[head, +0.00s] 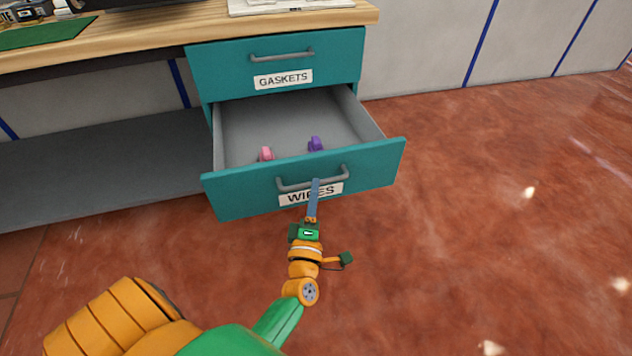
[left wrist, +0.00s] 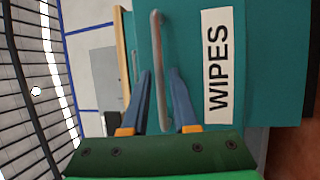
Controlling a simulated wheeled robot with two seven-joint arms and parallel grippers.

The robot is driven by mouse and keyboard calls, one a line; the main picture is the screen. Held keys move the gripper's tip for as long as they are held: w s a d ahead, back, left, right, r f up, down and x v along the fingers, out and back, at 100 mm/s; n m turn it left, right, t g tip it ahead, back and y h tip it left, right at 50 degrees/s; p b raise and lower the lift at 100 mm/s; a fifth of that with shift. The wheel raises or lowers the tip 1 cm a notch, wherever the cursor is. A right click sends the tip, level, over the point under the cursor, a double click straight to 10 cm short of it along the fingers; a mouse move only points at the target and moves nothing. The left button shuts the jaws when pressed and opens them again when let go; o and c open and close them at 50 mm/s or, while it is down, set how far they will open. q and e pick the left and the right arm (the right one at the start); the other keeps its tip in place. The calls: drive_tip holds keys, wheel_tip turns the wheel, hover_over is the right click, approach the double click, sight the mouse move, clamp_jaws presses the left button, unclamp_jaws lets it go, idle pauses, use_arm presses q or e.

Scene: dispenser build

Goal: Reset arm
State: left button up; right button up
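The teal drawer labelled WIPES (head: 235,195) is pulled open below the shut GASKETS drawer (head: 225,65). Its grey bar handle (head: 290,184) runs across the front, and the handle also shows in the left wrist view (left wrist: 159,60). My left gripper (head: 315,184) is at the handle. In the left wrist view its two blue fingers (left wrist: 159,73) lie on either side of the bar, with narrow gaps beside it, so it looks open around the handle. My right gripper is not in view.
A pink item (head: 266,153) and a purple item (head: 315,143) lie in the open drawer. The wooden worktop (head: 150,35) is above, with a green mat (head: 45,33). A grey shelf (head: 100,165) is at left. Red floor to the right is clear.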

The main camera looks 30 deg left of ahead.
use_arm(q)
drive_tip(key=shift+v, duration=2.15)
